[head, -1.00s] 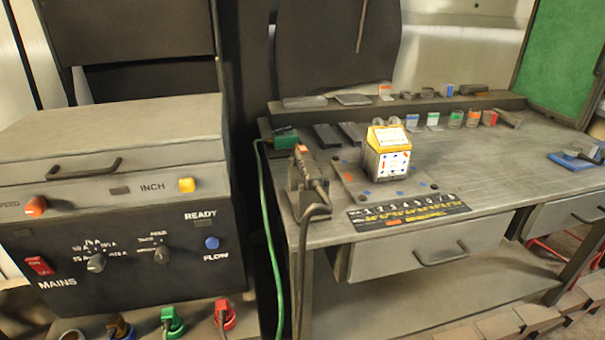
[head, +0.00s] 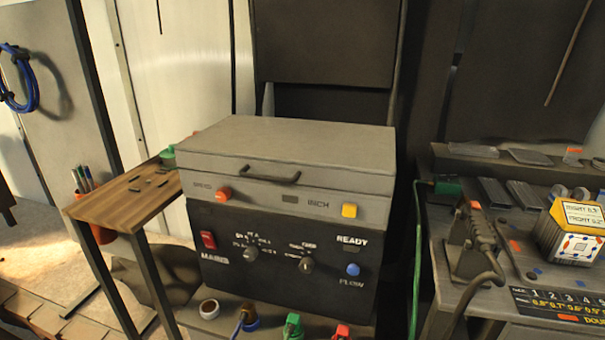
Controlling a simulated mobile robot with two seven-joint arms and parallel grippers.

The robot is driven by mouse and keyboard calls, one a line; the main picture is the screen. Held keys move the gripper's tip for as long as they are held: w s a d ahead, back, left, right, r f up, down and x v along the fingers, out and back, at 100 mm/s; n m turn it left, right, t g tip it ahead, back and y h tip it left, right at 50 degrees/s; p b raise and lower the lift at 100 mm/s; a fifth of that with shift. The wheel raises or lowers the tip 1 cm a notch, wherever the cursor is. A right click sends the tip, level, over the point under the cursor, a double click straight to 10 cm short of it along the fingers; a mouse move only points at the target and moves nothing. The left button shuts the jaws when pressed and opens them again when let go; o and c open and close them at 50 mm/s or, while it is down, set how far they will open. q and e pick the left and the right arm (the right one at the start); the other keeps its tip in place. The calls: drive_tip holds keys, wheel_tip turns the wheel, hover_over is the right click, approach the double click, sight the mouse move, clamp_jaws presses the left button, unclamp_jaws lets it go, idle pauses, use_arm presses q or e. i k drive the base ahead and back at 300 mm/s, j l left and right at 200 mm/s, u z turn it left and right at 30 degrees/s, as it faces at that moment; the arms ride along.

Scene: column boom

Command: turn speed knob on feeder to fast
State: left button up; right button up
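The feeder (head: 285,140) is the grey lidded upper box with a black handle, sitting on a dark control unit (head: 280,225) in the middle of the head view. Its orange speed knob (head: 223,194) is at the left of the grey front, beside a small SPEED label. The knob's exact setting is too small to read. A yellow INCH button (head: 349,210) is at the right of the same front. Neither of my grippers is in view, and nothing touches the knob.
A small wooden side table (head: 120,198) stands left of the feeder, with a pen cup at its edge. A workbench (head: 455,285) with a yellow-topped box (head: 572,232) is at the right. A green cable (head: 417,255) hangs between the feeder and the bench.

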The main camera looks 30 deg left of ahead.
sight(224, 194)
drive_tip(key=k+j, duration=0.1)
drive_tip(key=j, duration=0.25)
drive_tip(key=k+j+z, duration=0.1)
drive_tip(key=j, duration=0.3)
drive_tip(key=k+j, duration=0.1)
drive_tip(key=j, duration=0.25)
drive_tip(key=k+j+z, duration=0.15)
drive_tip(key=j, duration=0.2)
drive_tip(key=k+j, duration=0.1)
drive_tip(key=j, duration=0.25)
